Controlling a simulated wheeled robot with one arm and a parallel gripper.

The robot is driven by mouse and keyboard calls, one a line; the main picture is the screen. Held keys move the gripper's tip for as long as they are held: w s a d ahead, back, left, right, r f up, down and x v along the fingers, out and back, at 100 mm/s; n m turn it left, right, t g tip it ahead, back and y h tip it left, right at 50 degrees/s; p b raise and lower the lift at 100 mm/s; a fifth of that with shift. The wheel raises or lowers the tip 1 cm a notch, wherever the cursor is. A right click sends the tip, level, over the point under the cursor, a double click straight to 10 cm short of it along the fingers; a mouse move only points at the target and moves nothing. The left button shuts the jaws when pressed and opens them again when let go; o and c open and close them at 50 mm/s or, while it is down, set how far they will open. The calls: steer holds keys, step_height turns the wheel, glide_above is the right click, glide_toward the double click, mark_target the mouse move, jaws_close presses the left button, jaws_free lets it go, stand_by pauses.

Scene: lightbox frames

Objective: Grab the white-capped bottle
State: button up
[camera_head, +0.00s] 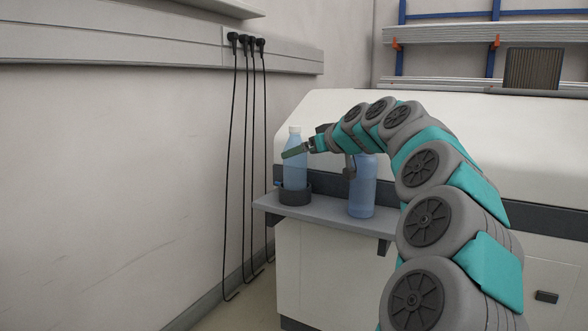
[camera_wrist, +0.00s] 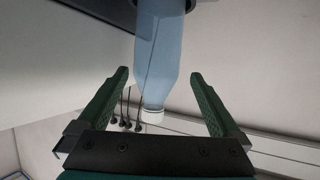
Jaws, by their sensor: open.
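The white-capped bottle (camera_head: 295,172) is light blue and stands upright in a dark round holder (camera_head: 295,195) at the left end of a grey shelf (camera_head: 325,212). In the wrist view the bottle (camera_wrist: 162,55) appears upside down, its white cap (camera_wrist: 152,116) lying between the two green fingers. My gripper (camera_head: 295,151) is open at the bottle's upper part, with a finger crossing in front of it in the head view. The wrist view shows my gripper (camera_wrist: 158,85) with gaps on both sides of the bottle. I cannot see any contact.
A second blue bottle (camera_head: 362,190) stands on the shelf to the right, its top hidden behind my arm. A white machine (camera_head: 330,112) is behind the shelf. Black cables (camera_head: 248,150) hang from the wall rail at the left. Open space lies left of the shelf.

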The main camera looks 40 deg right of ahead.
mark_target(289, 159)
steer(key=shift+f+x, duration=0.15)
steer(key=shift+x, duration=1.9)
steer(key=shift+f+x, duration=0.15)
steer(key=shift+x, duration=1.85)
steer(key=shift+s+d, duration=0.1)
steer(key=shift+d, duration=0.1)
steer(key=c, duration=1.2)
steer(key=shift+c, duration=0.2)
